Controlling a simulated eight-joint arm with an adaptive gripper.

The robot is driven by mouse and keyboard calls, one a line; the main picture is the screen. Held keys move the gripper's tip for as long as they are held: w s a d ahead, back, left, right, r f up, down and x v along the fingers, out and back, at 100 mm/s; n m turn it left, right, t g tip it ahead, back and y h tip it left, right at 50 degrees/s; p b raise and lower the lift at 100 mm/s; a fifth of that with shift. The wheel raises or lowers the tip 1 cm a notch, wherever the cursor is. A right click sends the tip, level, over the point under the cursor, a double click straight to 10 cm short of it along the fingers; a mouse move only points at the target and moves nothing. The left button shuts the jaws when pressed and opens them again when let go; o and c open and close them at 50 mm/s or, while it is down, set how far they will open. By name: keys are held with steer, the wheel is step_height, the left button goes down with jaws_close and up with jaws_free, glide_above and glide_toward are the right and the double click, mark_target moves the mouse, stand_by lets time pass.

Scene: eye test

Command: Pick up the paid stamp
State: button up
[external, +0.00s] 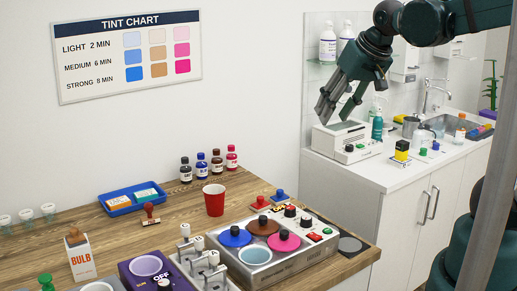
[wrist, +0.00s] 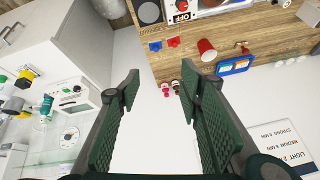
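Several stamps lie on the wooden table in the external view. A stamp with a dark red handle (external: 149,211) stands at the left, in front of the blue tray; a red stamp (external: 261,203) and a blue stamp (external: 280,196) are near the table's back right. Their lettering is too small to read, so I cannot tell which says paid. In the wrist view the red stamp (wrist: 174,42), blue stamp (wrist: 155,46) and dark-red-handled stamp (wrist: 242,46) show beyond my fingers. My gripper (external: 336,117) is open and empty, high over the white counter side, away from all stamps (wrist: 162,92).
A red cup (external: 214,200), small bottles (external: 201,166) and a blue tray (external: 133,200) stand near the stamps. A device with coloured lids (external: 283,263) is in front. A white machine (external: 346,146) sits on the counter (external: 398,176) below my gripper.

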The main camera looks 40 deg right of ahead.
steer(key=w+a+m+g, duration=0.2)
steer(key=w+a+m, duration=0.45)
steer(key=w, duration=0.65)
steer(key=m+g, duration=0.4)
steer(key=m, duration=0.6)
glide_toward(150, 204)
step_height(150, 204, down, 5)
steer(key=shift+w+f, duration=0.1)
steer(key=shift+f, duration=0.05)
steer(key=shift+a+f, duration=0.15)
steer(key=shift+f, duration=0.1)
steer(key=shift+f, duration=1.3)
